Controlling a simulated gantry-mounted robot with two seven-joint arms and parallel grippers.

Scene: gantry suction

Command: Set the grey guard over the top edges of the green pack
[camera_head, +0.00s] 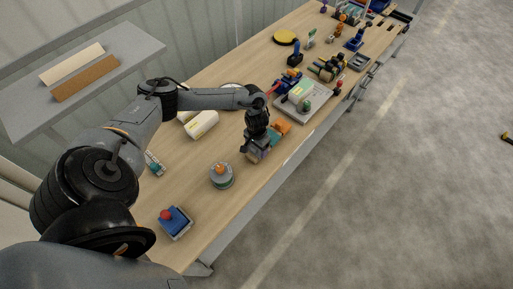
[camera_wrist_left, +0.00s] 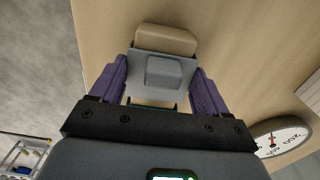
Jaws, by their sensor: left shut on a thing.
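My left gripper (camera_head: 257,150) points down above the near part of the bench, and its purple fingers show in the left wrist view (camera_wrist_left: 160,85). The fingers are shut on the grey guard (camera_wrist_left: 165,70), a small piece with a raised middle. A tan block (camera_wrist_left: 166,40) shows beyond the guard; whether they touch I cannot tell. A pale, greenish pack (camera_head: 299,94), which may be the green pack, rests on a light grey plate (camera_head: 316,100) farther along the bench, beyond the gripper. My right gripper is not in view.
A round grey device with an orange top (camera_head: 221,175) and a blue box with a red button (camera_head: 174,221) stand nearer me. A cream block (camera_head: 202,124) lies left of the gripper. Orange pieces (camera_head: 281,127) lie just beyond it. A round dial (camera_wrist_left: 283,136) shows in the wrist view.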

